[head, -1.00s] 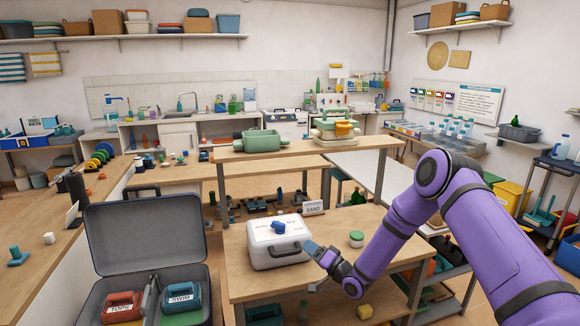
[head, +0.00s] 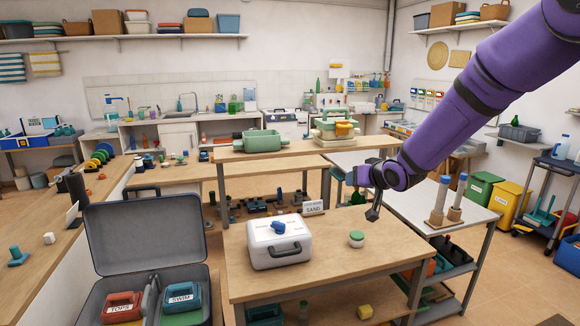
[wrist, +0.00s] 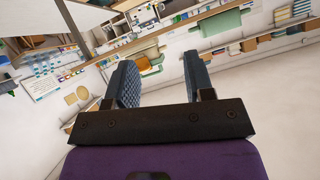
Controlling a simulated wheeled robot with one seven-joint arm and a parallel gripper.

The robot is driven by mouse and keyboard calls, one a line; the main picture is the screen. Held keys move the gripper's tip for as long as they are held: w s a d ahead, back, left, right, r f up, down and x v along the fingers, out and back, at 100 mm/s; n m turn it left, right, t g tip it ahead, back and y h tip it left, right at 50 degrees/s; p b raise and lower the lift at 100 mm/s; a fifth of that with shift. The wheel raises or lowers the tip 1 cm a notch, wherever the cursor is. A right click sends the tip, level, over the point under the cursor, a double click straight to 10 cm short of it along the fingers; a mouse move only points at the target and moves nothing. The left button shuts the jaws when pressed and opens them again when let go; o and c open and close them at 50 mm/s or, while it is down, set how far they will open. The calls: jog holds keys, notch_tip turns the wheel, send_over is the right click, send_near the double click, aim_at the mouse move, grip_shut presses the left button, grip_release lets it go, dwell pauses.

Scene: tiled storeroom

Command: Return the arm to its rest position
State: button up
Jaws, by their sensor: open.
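My purple arm comes in from the upper right in the head view. My gripper (head: 362,194) hangs above the back right part of the wooden table (head: 350,265), clear of the things on it. In the wrist view my gripper (wrist: 158,82) shows two dark fingers spread apart with nothing between them. The wrist view is tilted and looks out across the room.
A white case (head: 279,243) with a blue knob and a small green-lidded jar (head: 356,239) stand on the table. An open grey suitcase (head: 145,240) is at front left. A raised shelf (head: 300,150) stands behind. A white-topped table (head: 450,212) is at right.

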jog(key=s+d+r+g+h, duration=0.1)
jog(key=s+d+r+h, duration=0.2)
jog(key=s, duration=0.4)
jog(key=s+d+r+m+g, duration=0.1)
jog(key=s+d+r, duration=0.2)
jog(key=s+r, duration=0.25)
jog(key=s+d+r+g+h, duration=0.1)
jog(key=s+d+r+h, duration=0.15)
jog(key=s, duration=0.55)
jog(key=s+d+g+y, duration=0.1)
jog(key=s+d+g, duration=0.1)
jog(key=s, duration=2)
jog(key=shift+s+d+r+g, duration=0.3)
jog(key=shift+s+r+g, duration=0.1)
jog(key=shift+g, duration=0.2)
